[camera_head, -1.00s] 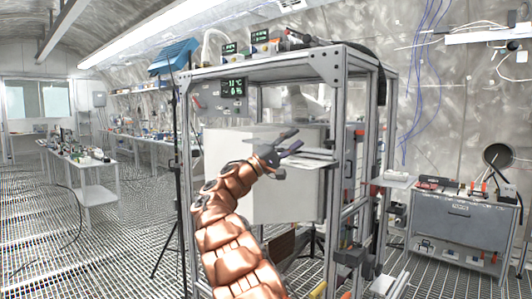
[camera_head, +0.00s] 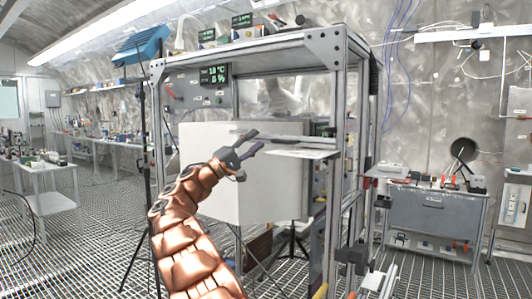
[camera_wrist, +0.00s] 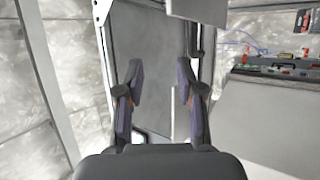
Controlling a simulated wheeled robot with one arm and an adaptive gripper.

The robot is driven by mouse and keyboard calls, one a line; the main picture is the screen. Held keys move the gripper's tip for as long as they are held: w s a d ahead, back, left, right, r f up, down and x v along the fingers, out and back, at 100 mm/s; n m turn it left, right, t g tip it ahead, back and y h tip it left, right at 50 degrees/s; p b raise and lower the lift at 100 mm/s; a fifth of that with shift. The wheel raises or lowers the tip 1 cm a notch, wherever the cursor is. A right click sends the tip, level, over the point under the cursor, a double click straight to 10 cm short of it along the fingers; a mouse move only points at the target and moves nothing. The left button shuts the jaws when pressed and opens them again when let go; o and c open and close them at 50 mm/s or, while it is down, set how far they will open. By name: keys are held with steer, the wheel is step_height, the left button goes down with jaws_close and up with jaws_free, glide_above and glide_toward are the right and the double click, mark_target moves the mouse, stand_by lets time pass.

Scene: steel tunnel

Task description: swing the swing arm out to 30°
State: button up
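My gripper (camera_head: 256,141) is in front of the metal frame rack (camera_head: 345,50), beside a large pale box-like panel (camera_head: 212,140). In the wrist view its two fingers (camera_wrist: 158,75) are spread apart with nothing between them. A thin, light, flat plate (camera_head: 300,153) sticks out at the rack just right of the fingertips in the head view. I cannot tell whether this plate is the swing arm, or whether the fingers touch it. In the wrist view a grey upright panel (camera_wrist: 150,45) lies beyond the fingers, with a dark vertical bar (camera_wrist: 194,40) behind the right finger.
A display (camera_head: 214,74) and a blue device (camera_head: 140,45) are at the rack's upper left. A black tripod stand (camera_head: 146,170) stands by the rack's left side. A grey cabinet (camera_head: 435,215) stands to the right. Open grating floor (camera_head: 85,245) lies to the left.

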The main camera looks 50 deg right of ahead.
mark_target(272, 142)
step_height(272, 142, down, 5)
steer(key=b, duration=0.4)
steer(key=shift+p+x, duration=0.4)
steer(key=shift+x, duration=3.45)
steer(key=shift+w, duration=0.2)
steer(key=c, duration=0.7)
jaws_close()
steer(key=shift+r, duration=0.1)
